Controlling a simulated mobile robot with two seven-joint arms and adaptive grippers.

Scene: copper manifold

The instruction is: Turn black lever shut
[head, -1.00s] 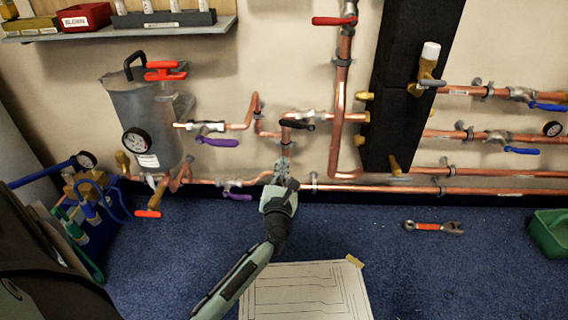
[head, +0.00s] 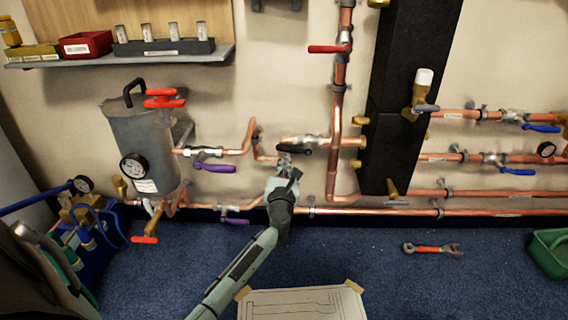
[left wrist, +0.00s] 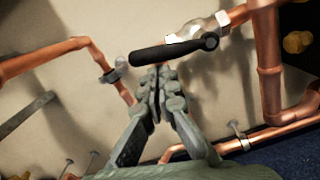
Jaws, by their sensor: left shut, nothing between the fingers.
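The black lever (head: 294,150) sits on a silver valve (head: 312,140) in a copper pipe, left of the tall black block. It lies roughly along the pipe in the head view. In the left wrist view the black lever (left wrist: 165,52) runs left from the valve body (left wrist: 200,32), just beyond the fingertips. My left gripper (head: 285,158) is shut and empty, with its tips right below the lever's free end. In the left wrist view the gripper (left wrist: 157,74) seems very near the lever; I cannot tell whether it touches. My right gripper is not in view.
A vertical copper pipe (head: 338,110) with a red lever (head: 329,49) stands right of the valve. Purple levers (head: 214,167) hang to the left, beside a grey tank (head: 145,140). A wrench (head: 432,249) and a green box (head: 551,252) lie on the blue floor.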

